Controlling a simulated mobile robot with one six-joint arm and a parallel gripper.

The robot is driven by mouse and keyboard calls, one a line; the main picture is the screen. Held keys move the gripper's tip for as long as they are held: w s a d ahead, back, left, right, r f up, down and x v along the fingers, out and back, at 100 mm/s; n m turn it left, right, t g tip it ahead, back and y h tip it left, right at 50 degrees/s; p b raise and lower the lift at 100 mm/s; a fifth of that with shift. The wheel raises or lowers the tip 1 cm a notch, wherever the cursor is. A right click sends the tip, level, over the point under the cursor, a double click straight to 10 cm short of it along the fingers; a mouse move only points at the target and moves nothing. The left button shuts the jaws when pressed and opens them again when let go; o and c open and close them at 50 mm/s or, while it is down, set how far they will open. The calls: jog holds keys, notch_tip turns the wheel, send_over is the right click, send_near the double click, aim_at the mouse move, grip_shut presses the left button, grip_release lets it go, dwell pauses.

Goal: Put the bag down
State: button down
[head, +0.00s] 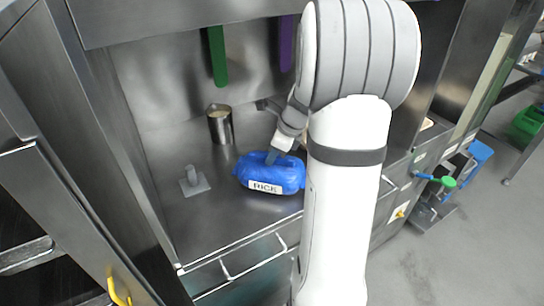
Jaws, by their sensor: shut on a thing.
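The bag (270,173) is blue, with a white label reading "RICE" on its front. It is at the steel counter (215,225), and I cannot tell for sure whether its underside touches the surface. My gripper (272,158) points down into the top of the bag and is shut on it. My white arm covers the area just right of the bag, and the fingertips are partly hidden by the bag's top.
A metal cup (220,127) with pale contents stands behind the bag. A grey block with an upright peg (193,182) sits to its left. Green (217,56) and purple (286,44) strips hang at the back. Bare counter lies in front, towards the edge.

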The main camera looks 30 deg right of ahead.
jog(key=shift+f, duration=0.3)
jog(key=shift+f, duration=0.15)
jog(key=c, duration=1.4)
grip_release()
jog(key=v, duration=1.2)
jog(key=s+a+f+n+h, duration=0.1)
jog(key=s+a+n, duration=0.7)
jog(key=n, duration=0.5)
jog(key=s+a+f+n+h, duration=0.1)
jog(key=s+a+n+h, duration=0.1)
jog(key=s+a+n, duration=0.6)
jog(key=a+n, duration=0.3)
jog(key=n, duration=0.2)
jog(key=shift+f+n, duration=0.3)
jog(key=shift+n, duration=0.1)
